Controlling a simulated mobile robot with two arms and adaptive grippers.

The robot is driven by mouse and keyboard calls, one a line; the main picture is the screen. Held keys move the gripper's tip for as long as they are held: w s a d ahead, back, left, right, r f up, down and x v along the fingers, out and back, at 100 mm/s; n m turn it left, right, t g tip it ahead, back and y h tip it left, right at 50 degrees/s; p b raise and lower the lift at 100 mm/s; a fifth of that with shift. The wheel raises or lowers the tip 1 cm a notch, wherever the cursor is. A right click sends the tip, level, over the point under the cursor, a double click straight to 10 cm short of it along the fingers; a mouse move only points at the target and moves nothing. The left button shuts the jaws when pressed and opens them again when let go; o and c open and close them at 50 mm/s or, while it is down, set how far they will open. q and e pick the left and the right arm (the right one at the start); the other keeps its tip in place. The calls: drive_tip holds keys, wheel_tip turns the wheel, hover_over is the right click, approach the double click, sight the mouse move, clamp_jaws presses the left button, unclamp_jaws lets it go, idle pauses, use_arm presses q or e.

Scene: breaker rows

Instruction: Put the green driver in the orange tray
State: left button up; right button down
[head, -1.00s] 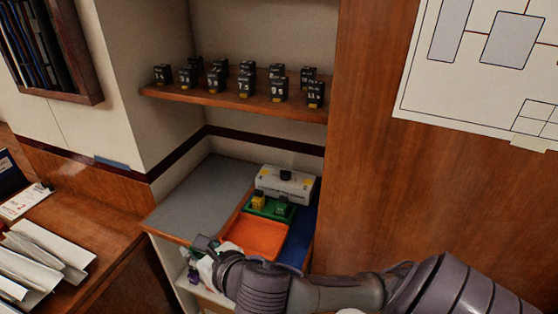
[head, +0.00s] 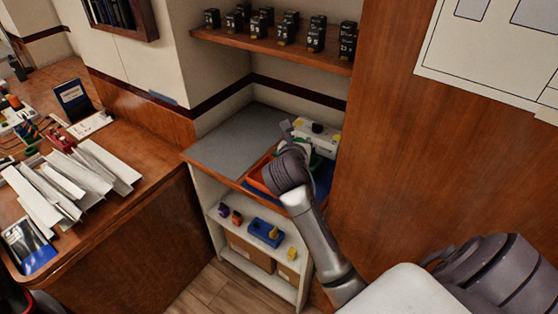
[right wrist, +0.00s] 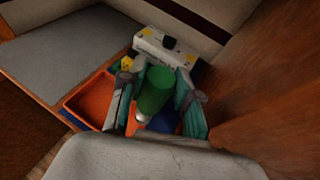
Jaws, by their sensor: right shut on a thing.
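My right gripper (head: 291,133) is over the counter at the end of my arm in the head view. In the right wrist view, the right gripper (right wrist: 156,82) is shut on the green driver (right wrist: 154,92), whose thick green handle stands between the fingers. In the head view, my wrist covers most of the orange tray (head: 256,179). My left gripper is not in view.
A white box (right wrist: 165,45) stands behind the gripper, with a yellow breaker (right wrist: 129,60) near it. A grey mat (head: 240,140) lies clear on the left. Wood panelling (head: 390,150) rises close on the right. A breaker shelf (head: 270,48) hangs above.

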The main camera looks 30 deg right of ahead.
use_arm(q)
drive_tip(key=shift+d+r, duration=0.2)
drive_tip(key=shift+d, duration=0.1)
use_arm(e)
drive_tip(key=w+a+f, duration=0.1)
drive_tip(key=w+f, duration=0.6)
drive_tip(key=f, duration=0.1)
drive_tip(key=shift+w+a+f, duration=0.2)
drive_tip(key=shift+a, duration=0.05)
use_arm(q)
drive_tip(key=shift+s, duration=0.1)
use_arm(e)
drive_tip(key=shift+f, duration=0.15)
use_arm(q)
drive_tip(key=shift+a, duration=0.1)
use_arm(e)
drive_tip(key=c, duration=0.8)
unclamp_jaws()
drive_tip(key=shift+f, duration=0.1)
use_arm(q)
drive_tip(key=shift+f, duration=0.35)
use_arm(e)
drive_tip(key=v, duration=1.2)
drive_tip(key=shift+r, duration=0.3)
